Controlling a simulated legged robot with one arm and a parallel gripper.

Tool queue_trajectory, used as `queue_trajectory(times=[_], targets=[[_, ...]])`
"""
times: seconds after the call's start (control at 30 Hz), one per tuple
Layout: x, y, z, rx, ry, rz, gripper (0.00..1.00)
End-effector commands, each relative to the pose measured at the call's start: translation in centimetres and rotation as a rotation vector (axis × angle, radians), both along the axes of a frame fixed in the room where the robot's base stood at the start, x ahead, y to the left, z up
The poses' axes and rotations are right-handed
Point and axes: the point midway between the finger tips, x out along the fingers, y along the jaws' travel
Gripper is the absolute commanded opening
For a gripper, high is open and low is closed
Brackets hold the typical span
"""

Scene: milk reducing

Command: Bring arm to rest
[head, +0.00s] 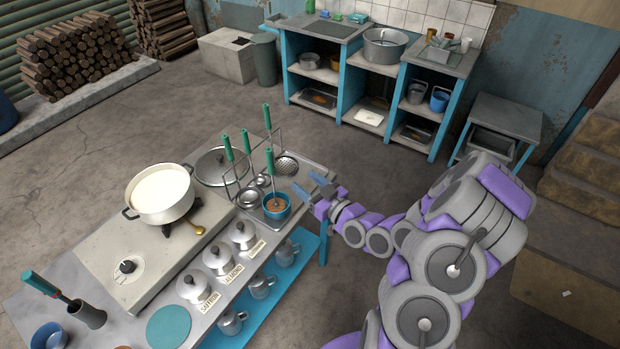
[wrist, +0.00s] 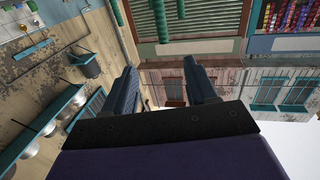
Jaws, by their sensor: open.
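My gripper (head: 311,187) is at the end of my purple and grey arm, at the right end of the cooking table in the head view. Its fingers are apart and hold nothing. It is just right of a small blue bowl (head: 277,207) with brown contents and a green-handled tool standing in it. I cannot tell whether it touches the bowl. In the wrist view, the two dark fingers of my gripper (wrist: 164,88) are spread with empty space between them. That view looks out toward building fronts.
A white pot of milk (head: 160,194) stands on the stove block (head: 105,247). Lidded spice jars (head: 219,258) line the table's near edge. Green-handled ladles hang on a rack (head: 228,150). A blue shelf unit (head: 345,80) stands at the back. Open floor (head: 355,150) lies between.

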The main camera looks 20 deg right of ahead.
Motion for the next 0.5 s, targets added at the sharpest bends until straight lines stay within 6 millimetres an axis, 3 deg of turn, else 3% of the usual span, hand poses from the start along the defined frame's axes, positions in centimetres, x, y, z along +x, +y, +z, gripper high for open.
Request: queue_trajectory(times=[0.5], targets=[[-1.2,-0.14,0.14,0.006,-0.001,0.001,0.57]])
